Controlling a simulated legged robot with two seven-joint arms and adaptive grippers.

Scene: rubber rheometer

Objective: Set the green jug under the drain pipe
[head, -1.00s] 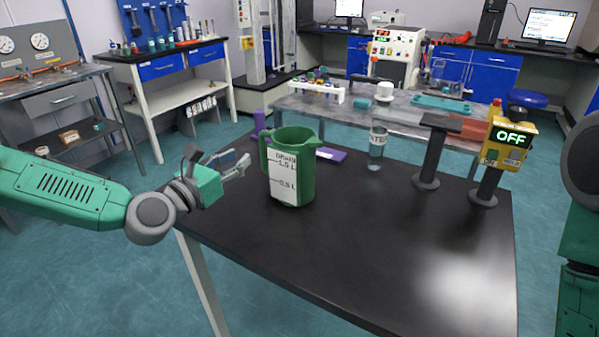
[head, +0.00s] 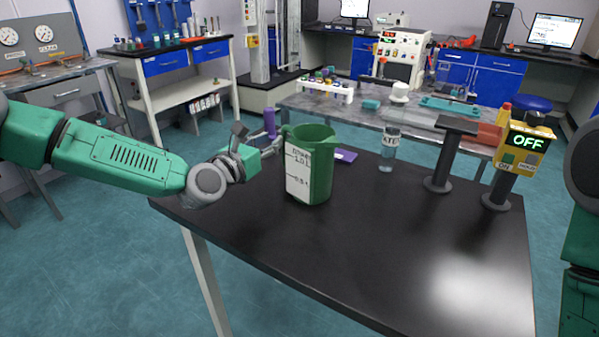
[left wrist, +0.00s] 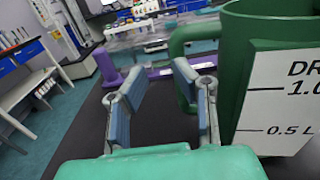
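The green jug (head: 318,172) stands upright on the black table. Its white label with volume marks faces me, and its handle is on the left. In the left wrist view the jug (left wrist: 232,55) fills the right side, with its handle (left wrist: 180,75) just beyond the fingers. My left gripper (head: 272,147) is at the jug's left, near the handle. In the left wrist view my left gripper (left wrist: 160,95) is open, its padded fingers apart with nothing between them. The handle appears ahead of the right finger; I cannot tell if they touch. My right gripper is not in view. I cannot make out a drain pipe.
A purple object (head: 345,155) lies behind the jug. The table's front (head: 360,255) is clear.

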